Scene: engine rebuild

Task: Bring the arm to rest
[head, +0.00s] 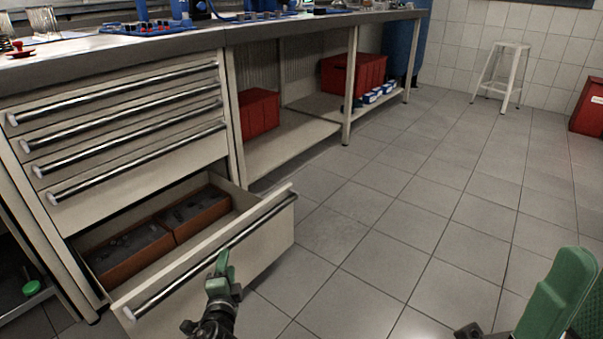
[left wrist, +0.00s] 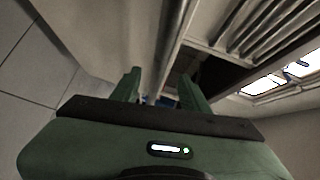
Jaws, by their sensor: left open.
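My left gripper (head: 222,266) is in front of the pulled-out bottom drawer (head: 265,245), near the drawer's long metal handle (head: 215,250).
The drawer holds two orange-brown bins (head: 195,213) with dark parts. A white stool (head: 501,75) stands far back.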

